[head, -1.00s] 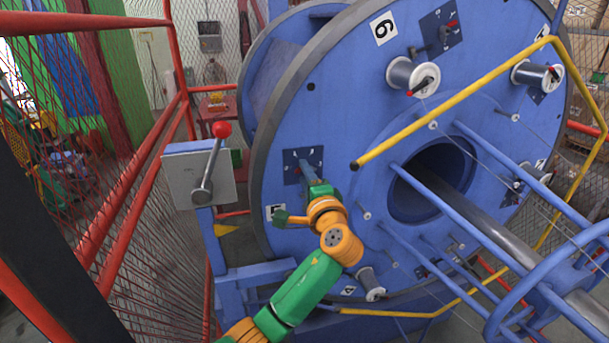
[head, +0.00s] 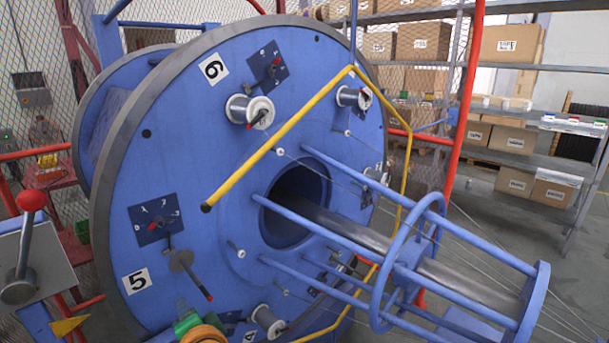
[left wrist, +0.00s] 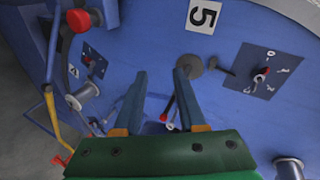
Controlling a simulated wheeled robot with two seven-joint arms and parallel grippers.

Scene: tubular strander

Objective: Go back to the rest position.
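My left gripper shows in the left wrist view (left wrist: 157,78) with its two blue fingers apart and nothing held between them. In the head view only a green and orange part of my left arm (head: 200,332) shows, at the bottom edge in front of the big blue disc (head: 225,200). The fingertips are not clear there. In the left wrist view the fingers point towards the disc face, below the number 5 plate (left wrist: 204,15). My right gripper is in neither view.
Position 5 has a spindle (head: 182,262) without a spool. White spools (head: 250,110) sit elsewhere on the disc. A yellow bar (head: 270,145) and blue tubes (head: 330,228) stick out in front. A red-knobbed lever (head: 32,200) stands left; shelves (head: 500,70) stand behind.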

